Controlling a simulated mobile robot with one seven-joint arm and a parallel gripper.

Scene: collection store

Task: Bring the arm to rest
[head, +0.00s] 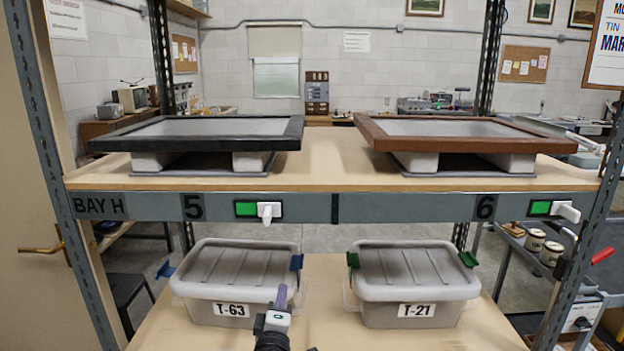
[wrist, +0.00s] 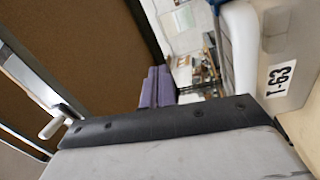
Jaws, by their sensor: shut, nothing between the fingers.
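My gripper (head: 282,297) shows at the bottom of the head view, in front of the right part of the grey bin labelled T-63 (head: 222,280). Its purple fingers point upward there and cover a little of the bin. In the wrist view the two purple fingers of my gripper (wrist: 157,88) lie side by side, shut and empty. The T-63 bin (wrist: 290,75) stands at the right of that view, apart from the fingers. Most of my arm is out of view.
A lidded T-21 bin (head: 415,285) stands right of T-63 on the lower shelf (head: 325,300). The upper shelf (head: 325,172) holds a black frame (head: 205,132) and a brown frame (head: 455,132) on blocks. White handles (head: 268,211) jut from its front beam. Steel uprights (head: 50,150) flank the bay.

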